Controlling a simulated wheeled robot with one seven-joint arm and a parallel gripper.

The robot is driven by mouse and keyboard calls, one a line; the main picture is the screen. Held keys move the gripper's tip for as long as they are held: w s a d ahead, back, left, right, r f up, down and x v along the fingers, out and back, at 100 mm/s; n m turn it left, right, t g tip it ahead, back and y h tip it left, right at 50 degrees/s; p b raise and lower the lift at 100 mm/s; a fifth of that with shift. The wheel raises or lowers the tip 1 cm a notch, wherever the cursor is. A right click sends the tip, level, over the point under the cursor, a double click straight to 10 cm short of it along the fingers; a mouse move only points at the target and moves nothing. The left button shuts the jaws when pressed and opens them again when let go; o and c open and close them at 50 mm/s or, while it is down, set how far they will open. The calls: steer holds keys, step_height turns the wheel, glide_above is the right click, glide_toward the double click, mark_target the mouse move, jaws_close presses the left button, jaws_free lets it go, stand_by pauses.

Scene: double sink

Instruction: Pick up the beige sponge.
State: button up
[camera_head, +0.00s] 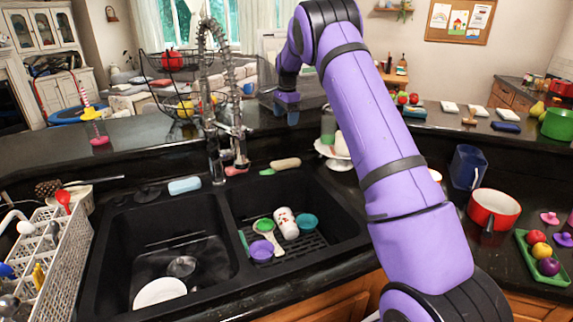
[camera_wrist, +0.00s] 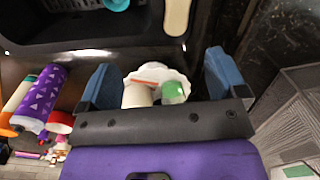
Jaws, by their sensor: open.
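The beige sponge (camera_head: 285,163) lies on the rim behind the right sink basin, in the head view. A long beige shape at the top of the wrist view (camera_wrist: 177,17) appears to be the same sponge. My gripper (camera_head: 285,108) is raised over the dark ledge behind the sink, beyond the sponge and apart from it. In the wrist view its two blue fingers (camera_wrist: 162,82) are spread wide with nothing held. A white stand with a beige item and a green item shows between them, lower down.
A small green item (camera_head: 267,171) lies beside the sponge's left end. The tall coil faucet (camera_head: 215,120) stands to its left, with a blue sponge (camera_head: 184,186) farther left. The white stand (camera_head: 332,152) is to the right, partly behind my arm. Dishes lie in both basins.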

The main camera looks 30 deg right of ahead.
steer(key=w+d+f+m+g, duration=0.1)
steer(key=w+d+f, duration=0.1)
steer(key=f, duration=0.4)
steer(key=w+d+f+m, duration=0.1)
steer(key=w+f, duration=0.2)
steer(key=f, duration=0.3)
glide_above(286, 162)
steer(key=f, duration=0.4)
steer(key=shift+s+f, duration=0.3)
steer(key=shift+f, duration=0.1)
steer(key=shift+w+f, duration=0.15)
steer(key=shift+f, duration=1.25)
steer(key=shift+w+f, duration=0.1)
steer(key=shift+f, duration=1.25)
steer(key=c, duration=1)
